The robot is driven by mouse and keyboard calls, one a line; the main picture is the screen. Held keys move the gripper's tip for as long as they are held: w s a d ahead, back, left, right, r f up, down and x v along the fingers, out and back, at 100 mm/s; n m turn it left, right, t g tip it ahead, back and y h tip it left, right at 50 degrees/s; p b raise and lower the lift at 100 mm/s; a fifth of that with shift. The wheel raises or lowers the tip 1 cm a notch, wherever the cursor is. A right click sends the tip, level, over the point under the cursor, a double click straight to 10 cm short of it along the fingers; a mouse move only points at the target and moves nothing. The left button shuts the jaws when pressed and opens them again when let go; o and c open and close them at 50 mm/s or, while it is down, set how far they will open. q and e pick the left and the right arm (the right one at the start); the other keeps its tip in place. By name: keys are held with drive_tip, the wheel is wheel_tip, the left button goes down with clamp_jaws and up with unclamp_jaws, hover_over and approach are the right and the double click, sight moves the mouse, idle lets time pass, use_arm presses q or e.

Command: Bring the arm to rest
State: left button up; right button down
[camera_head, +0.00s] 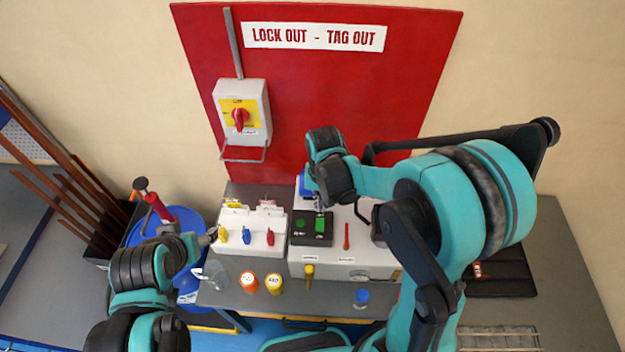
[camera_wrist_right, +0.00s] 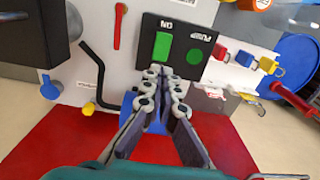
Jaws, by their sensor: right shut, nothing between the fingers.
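My right arm reaches in from the right of the head view, its wrist bent down over the machine. Its gripper (camera_wrist_right: 163,72) is shut and empty in the right wrist view, its fingertips just in front of the rectangular green button (camera_wrist_right: 162,45) on a black control box (camera_head: 311,236); I cannot tell whether they touch it. In the head view the wrist mostly hides this gripper. My left gripper (camera_head: 209,237) is at the lower left, near a white holder with coloured padlocks (camera_head: 262,238); its fingers are too small to judge.
The grey machine (camera_head: 345,258) has a red lever (camera_head: 346,236) and a yellow knob (camera_head: 309,272). Orange (camera_head: 248,283) and yellow (camera_head: 273,284) labelled containers stand at the front left of the table. A blue barrel (camera_head: 197,220) stands left. A red lockout board (camera_head: 330,90) rises behind.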

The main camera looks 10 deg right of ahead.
drive_tip(key=s+d+r+n+t, duration=0.2)
drive_tip(key=s+r+t, duration=0.25)
drive_tip(key=r, duration=0.25)
drive_tip(key=s+d+r+n+t, duration=0.1)
drive_tip(key=s+d+r+t, duration=0.2)
drive_tip(key=s+r, duration=0.3)
wheel_tip(320, 180, down, 23)
drive_tip(key=b, duration=2.3)
drive_tip(key=shift+w+a+r, duration=0.1)
drive_tip(key=shift+a+r, duration=0.05)
drive_tip(key=shift+r, duration=0.1)
